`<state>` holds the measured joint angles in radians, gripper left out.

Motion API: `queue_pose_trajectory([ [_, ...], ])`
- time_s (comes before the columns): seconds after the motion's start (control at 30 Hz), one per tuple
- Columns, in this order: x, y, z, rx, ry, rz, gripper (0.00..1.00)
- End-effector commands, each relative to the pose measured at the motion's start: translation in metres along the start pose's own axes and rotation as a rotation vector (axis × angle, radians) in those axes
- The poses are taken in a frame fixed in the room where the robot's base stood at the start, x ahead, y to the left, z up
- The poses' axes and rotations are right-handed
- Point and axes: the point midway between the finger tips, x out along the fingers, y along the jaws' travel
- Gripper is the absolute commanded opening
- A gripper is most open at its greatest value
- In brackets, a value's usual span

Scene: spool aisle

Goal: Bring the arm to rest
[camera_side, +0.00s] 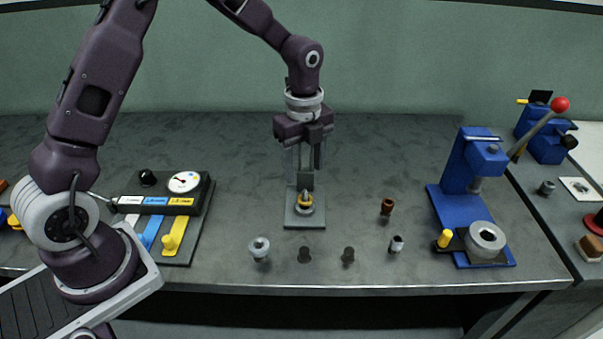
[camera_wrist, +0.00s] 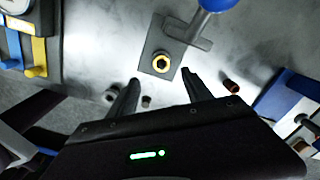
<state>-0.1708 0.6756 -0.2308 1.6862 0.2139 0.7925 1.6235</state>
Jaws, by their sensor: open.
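My gripper (camera_side: 308,166) hangs pointing down at the middle of the bench in the side view. Its two fingers are apart, with nothing seen between them. In the wrist view my gripper (camera_wrist: 161,80) also shows open. A blue ball on a grey rod (camera_wrist: 204,22) rises beside the plate.
A gauge box (camera_side: 184,182) with blue and yellow levers stands left. A blue press (camera_side: 466,190) with a red-knobbed lever stands right. Several small parts, including a silver one (camera_side: 260,248) and a brown one (camera_side: 387,206), stand near the front edge. The bench behind is clear.

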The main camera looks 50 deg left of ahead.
Motion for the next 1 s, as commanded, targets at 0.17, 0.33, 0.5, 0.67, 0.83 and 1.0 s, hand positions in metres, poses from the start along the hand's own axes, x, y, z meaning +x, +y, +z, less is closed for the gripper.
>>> queue_pose_trajectory([
  [0.17,-0.102,0.053,-0.011,-0.435,-0.055,-0.134,0.58],
  [0.33,-0.174,0.145,-0.033,-1.021,0.021,-0.307,0.58],
  [0.5,-0.189,0.224,-0.055,-1.501,0.212,-0.407,0.58],
  [0.67,-0.184,0.256,-0.066,-1.716,0.335,-0.421,0.58],
  [0.83,-0.183,0.260,-0.067,-1.752,0.354,-0.419,0.58],
  [1.0,-0.183,0.259,-0.067,-1.750,0.353,-0.420,0.58],
])
